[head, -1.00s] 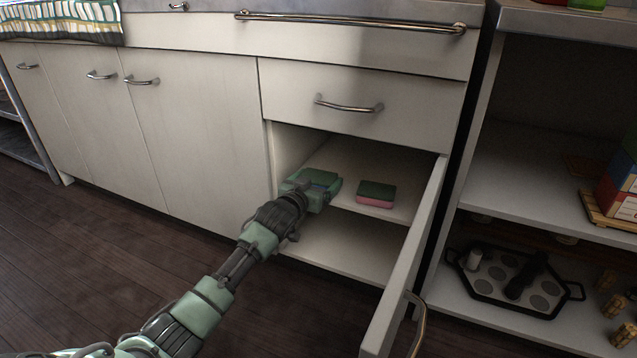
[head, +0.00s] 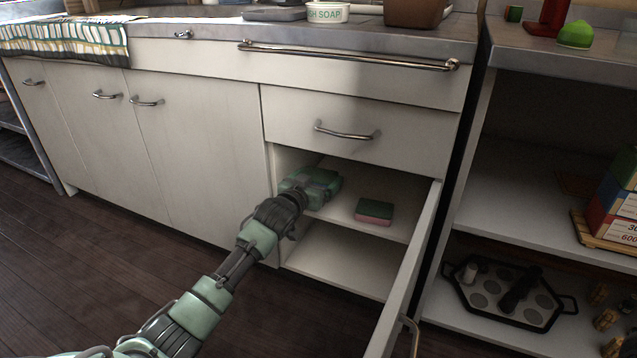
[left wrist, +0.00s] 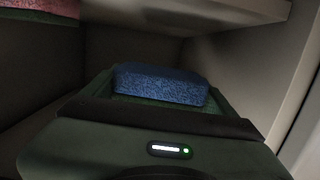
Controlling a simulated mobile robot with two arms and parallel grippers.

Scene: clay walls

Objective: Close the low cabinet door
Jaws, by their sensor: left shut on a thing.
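The low cabinet door (head: 408,275) stands wide open at the right of its compartment, seen nearly edge-on, its handle (head: 411,335) near the bottom of the head view. My left gripper (head: 318,184) reaches into the open compartment over its shelf, well to the left of the door and apart from it. It is shut on a blue sponge (left wrist: 160,85), which shows between its fingers in the left wrist view. My right gripper is not in view.
A green-and-pink sponge (head: 374,211) lies on the cabinet shelf (head: 350,228), right of my left gripper. A closed drawer (head: 300,125) is above. Open shelves at right hold a hexagonal black pan (head: 500,300) and stacked boxes (head: 615,205). The floor at left is clear.

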